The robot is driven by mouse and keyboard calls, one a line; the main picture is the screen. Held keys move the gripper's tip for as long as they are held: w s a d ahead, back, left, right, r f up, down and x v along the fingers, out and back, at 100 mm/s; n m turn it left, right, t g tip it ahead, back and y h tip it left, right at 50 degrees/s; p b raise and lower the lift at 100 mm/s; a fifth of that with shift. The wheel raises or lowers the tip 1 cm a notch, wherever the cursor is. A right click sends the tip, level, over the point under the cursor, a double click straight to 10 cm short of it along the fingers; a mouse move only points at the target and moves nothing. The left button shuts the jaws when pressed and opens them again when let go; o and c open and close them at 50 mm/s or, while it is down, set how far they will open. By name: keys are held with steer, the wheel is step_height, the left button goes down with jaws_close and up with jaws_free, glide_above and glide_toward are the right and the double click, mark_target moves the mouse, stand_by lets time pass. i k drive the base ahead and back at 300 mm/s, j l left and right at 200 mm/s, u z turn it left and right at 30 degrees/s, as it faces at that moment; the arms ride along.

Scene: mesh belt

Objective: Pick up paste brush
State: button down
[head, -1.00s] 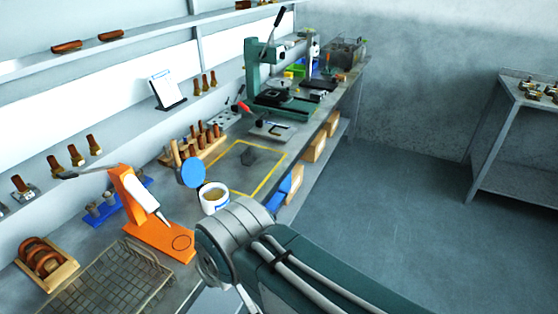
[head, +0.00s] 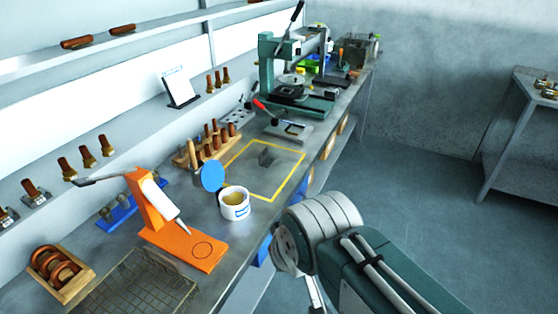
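I cannot make out a paste brush for certain. A thin tan handle (head: 192,154) stands behind the blue round lid (head: 212,176) and may be it; its lower end is hidden. A white tub (head: 235,208) with yellowish paste stands open on the bench, just right of the lid. My arm enters at the lower right, beside the bench's front edge.
An orange stand (head: 185,240) with a white cartridge is left of the tub, and a wire basket (head: 135,290) is in front. A wooden rack (head: 185,160) of brown-handled tools is behind. A yellow-outlined area (head: 262,197) is mostly clear. A green press (head: 268,75) stands farther back.

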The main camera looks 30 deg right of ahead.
mark_target(190, 146)
steer(key=k, duration=0.35)
steer(key=k+u, duration=0.15)
steer(key=u, duration=0.35)
steer(key=k+u, duration=0.15)
steer(key=u, duration=0.3)
steer(key=i+l+u, duration=0.1)
steer(key=l, duration=0.25)
steer(key=i+l, duration=0.25)
steer(key=l, duration=0.15)
steer(key=i+l+u, duration=0.15)
steer(key=l, duration=0.25)
steer(key=i+l, duration=0.2)
steer(key=l, duration=0.2)
steer(key=i+l, duration=0.1)
steer(key=l, duration=0.2)
steer(key=i+l, duration=0.1)
steer(key=l, duration=0.2)
steer(key=i+l, duration=0.1)
steer(key=l, duration=0.15)
steer(key=u, duration=0.05)
